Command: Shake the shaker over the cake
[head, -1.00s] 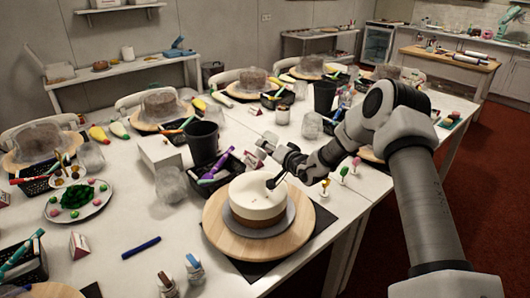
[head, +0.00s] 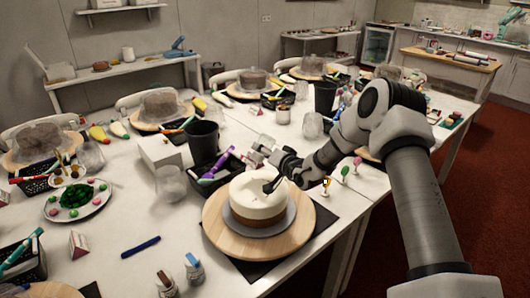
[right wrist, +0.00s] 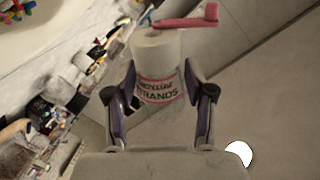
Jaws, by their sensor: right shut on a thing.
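The cake (head: 258,211) has a white top and a brown lower side. It stands on a grey disc on a round wooden turntable (head: 219,236). My right gripper (head: 272,168) is above the cake's far side. In the right wrist view, the gripper's fingers (right wrist: 158,98) are shut on a white cylindrical shaker (right wrist: 158,55) with a red-and-white label, partly reading "STRANDS". A red piece (right wrist: 190,22) shows at its end. My left gripper is not in view.
A black cup (head: 203,140), a clear glass (head: 171,182) and a black basket with coloured tools (head: 219,167) are behind the cake. A blue pen (head: 141,247) lies on clear table at left.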

